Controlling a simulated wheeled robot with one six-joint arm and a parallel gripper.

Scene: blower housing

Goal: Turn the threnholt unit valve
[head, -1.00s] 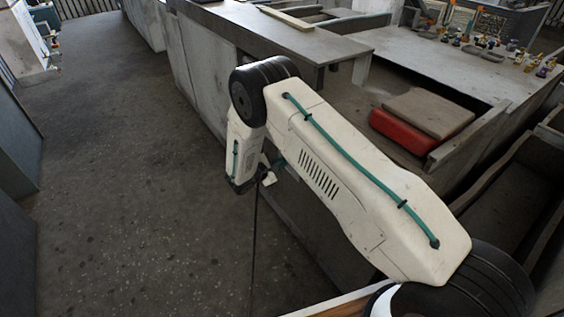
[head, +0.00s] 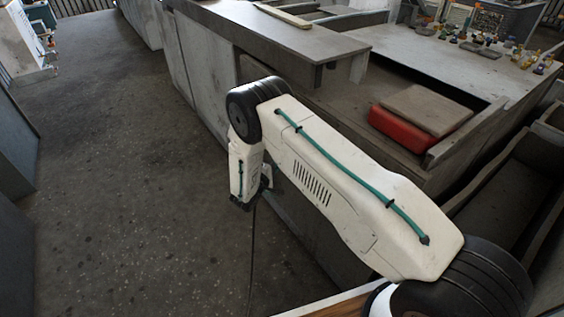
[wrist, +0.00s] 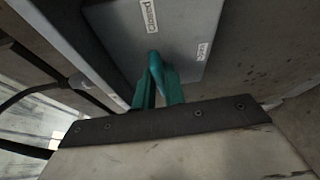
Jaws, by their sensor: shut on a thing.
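In the wrist view, a grey box face (wrist: 180,50) bears a white label that appears to read "Closed" (wrist: 151,15) and a smaller label (wrist: 202,51) whose word looks like "Open". My gripper (wrist: 156,80) has teal fingers close together in front of this face. It is shut on the valve's handle, which the fingers almost wholly hide. I cannot tell the handle's exact angle. In the head view the gripper's tips and the valve are hidden behind my arm and the bench side.
The floor (head: 110,150) at left is clear.

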